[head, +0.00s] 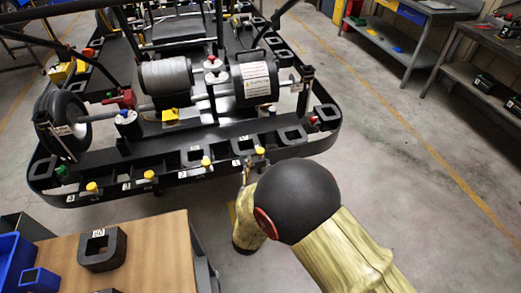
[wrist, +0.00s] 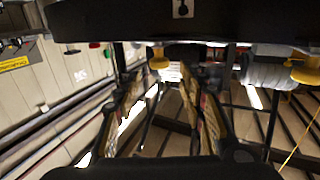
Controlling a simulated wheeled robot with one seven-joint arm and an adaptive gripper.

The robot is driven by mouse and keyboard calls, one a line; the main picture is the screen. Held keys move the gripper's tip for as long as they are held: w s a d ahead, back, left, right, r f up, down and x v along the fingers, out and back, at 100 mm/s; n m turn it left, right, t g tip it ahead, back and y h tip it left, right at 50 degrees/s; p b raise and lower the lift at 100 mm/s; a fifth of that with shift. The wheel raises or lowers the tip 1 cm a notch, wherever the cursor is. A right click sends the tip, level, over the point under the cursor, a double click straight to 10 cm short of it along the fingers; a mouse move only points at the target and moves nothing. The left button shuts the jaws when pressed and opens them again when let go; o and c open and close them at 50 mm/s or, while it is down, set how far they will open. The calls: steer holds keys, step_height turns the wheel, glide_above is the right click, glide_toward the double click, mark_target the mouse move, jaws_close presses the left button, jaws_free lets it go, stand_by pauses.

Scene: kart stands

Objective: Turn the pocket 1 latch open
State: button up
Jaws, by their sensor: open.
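The black kart stand's front rail (head: 175,172) carries several yellow-knobbed latches. The rightmost yellow latch knob (head: 260,150) is just beside my gripper (head: 246,170), which is at the rail's front edge. Pocket numbers are too small to read, so I cannot tell which latch is pocket 1's. In the wrist view my gripper (wrist: 168,90) is open, with one finger on each side and nothing held. A yellow knob (wrist: 158,60) shows beyond the fingertips, between them and slightly left. Another yellow knob (wrist: 305,70) is at the right. Contact cannot be told.
A wooden-topped table (head: 150,262) with a black square block (head: 103,250) and blue bins (head: 38,280) stands at front left. The kart's motor (head: 255,82) and wheel (head: 65,125) sit behind the rail. Workbenches (head: 400,50) stand at far right; floor between is clear.

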mark_target(260, 153)
steer(key=shift+w+d+f, duration=0.1)
steer(key=shift+w, duration=0.25)
steer(key=w, duration=0.2)
steer(key=w+b, duration=0.1)
steer(key=w, duration=0.1)
steer(key=w+b, duration=0.1)
steer(key=w, duration=0.1)
steer(key=shift+w+d, duration=0.35)
steer(key=shift+c, duration=1.2)
steer(key=c, duration=0.8)
jaws_close()
